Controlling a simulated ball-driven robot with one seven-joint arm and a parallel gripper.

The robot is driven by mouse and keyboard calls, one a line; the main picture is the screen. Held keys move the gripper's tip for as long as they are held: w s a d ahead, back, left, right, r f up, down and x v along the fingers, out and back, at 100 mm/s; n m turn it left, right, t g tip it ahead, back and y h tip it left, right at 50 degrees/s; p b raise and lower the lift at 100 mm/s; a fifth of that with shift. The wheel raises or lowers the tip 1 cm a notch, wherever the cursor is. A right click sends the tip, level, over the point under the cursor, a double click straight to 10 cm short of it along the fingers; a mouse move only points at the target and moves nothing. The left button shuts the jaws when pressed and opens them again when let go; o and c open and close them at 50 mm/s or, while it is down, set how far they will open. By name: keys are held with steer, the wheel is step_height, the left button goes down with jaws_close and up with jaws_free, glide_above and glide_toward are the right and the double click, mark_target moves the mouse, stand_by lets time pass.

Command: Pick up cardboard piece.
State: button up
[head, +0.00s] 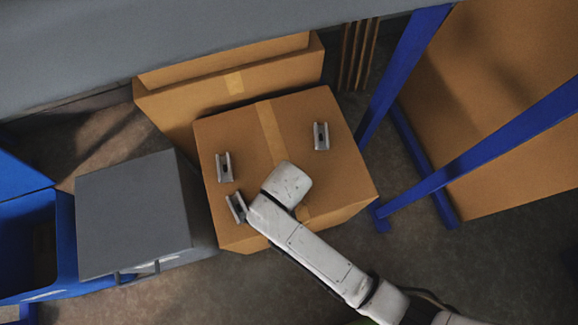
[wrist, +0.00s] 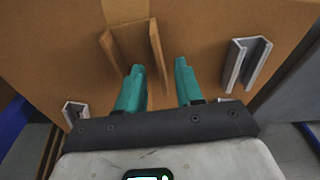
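The cardboard piece (wrist: 158,50) is a brown, U-shaped channel with two upright walls, at the upper middle of the wrist view. It is on top of a large cardboard box (head: 235,130). My gripper (wrist: 159,66) has two teal fingers, apart, pointing at the piece. In the wrist view, the piece's right wall shows between the fingers, and the left fingertip overlaps the space between its walls. I cannot tell whether they touch. In the head view, my white arm covers the middle of the box top, and the cardboard piece and fingers are hidden.
Three grey metal brackets sit on the box top: upper right (head: 321,136), left (head: 224,167) and lower left (head: 236,207). Another taped box (head: 200,88) stands behind. A grey cabinet (head: 135,215) and blue bin (head: 65,235) are left. A blue frame (head: 500,145) is right.

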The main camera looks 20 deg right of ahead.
steer(key=shift+w+a+f, duration=0.1)
steer(key=shift+w+f, duration=0.1)
steer(key=shift+f, duration=1.1)
steer(key=shift+f, duration=0.1)
steer(key=shift+c, duration=0.5)
jaws_close()
